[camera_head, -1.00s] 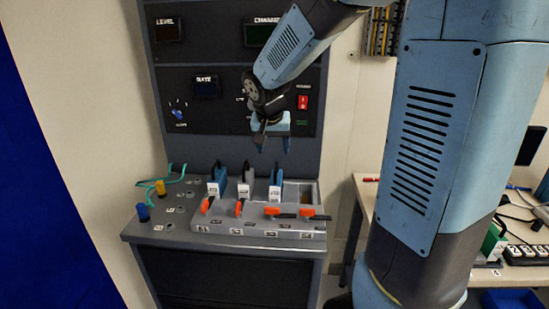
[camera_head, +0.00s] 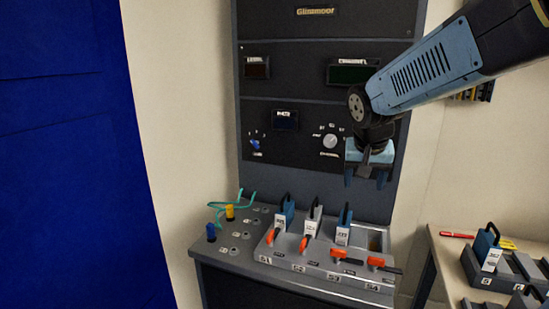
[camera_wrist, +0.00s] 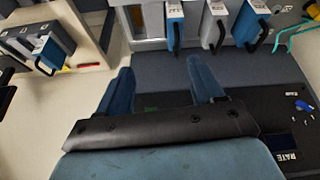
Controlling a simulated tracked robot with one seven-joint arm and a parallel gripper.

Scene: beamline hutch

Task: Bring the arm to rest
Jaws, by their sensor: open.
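My gripper (camera_head: 367,180) hangs from my blue arm in front of the right side of the instrument panel, fingers pointing down. Its jaws are apart with nothing between them. In the wrist view the two blue fingers of my gripper (camera_wrist: 163,88) stand apart, with the dark panel and bare bench surface behind. My gripper is above the right part of the sloped bench and touches nothing that I can see.
The panel (camera_head: 300,170) carries displays and knobs. Teal cables (camera_head: 222,210) lie left. A side table (camera_head: 452,262) stands right; a blue curtain (camera_head: 70,160) hangs left.

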